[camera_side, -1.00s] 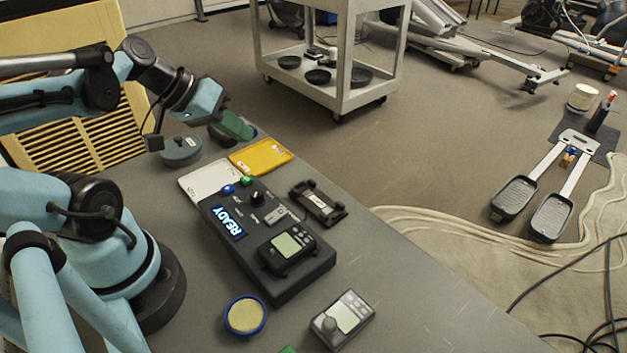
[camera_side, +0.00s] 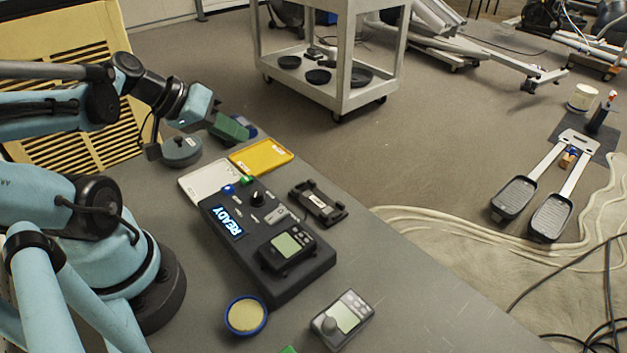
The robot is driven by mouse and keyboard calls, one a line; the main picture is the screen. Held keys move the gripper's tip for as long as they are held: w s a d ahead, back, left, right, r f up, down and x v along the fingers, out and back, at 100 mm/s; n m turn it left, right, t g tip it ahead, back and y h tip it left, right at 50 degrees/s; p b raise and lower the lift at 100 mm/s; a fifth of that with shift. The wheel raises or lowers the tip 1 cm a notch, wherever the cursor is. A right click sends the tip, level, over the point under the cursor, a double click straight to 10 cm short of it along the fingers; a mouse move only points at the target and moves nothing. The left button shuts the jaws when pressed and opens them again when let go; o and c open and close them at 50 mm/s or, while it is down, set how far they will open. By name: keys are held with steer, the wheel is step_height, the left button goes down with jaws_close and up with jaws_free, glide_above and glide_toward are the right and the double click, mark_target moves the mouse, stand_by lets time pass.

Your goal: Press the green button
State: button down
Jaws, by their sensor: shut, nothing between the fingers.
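The green button (camera_side: 247,180) is a small round cap at the far end of a black control panel (camera_side: 290,285). A blue button (camera_side: 229,190) sits to its left and a black knob (camera_side: 257,197) just in front of it. The panel's lit display reads READY (camera_side: 227,222).
A white tray (camera_side: 205,184) and a yellow tray (camera_side: 262,155) lie beyond the panel. A black bracket (camera_side: 318,202) is to its right. A grey handheld device (camera_side: 343,318) and a blue-rimmed round tin (camera_side: 245,316) lie nearer. A grey-blue round object (camera_side: 181,151) is below my wrist.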

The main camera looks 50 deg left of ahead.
mark_target(241, 179)
steer(key=shift+f, duration=3.35)
steer(key=shift+f, duration=0.1)
steer(key=shift+f, duration=0.35)
steer(key=shift+r, duration=0.45)
steer(key=shift+r, duration=2.5)
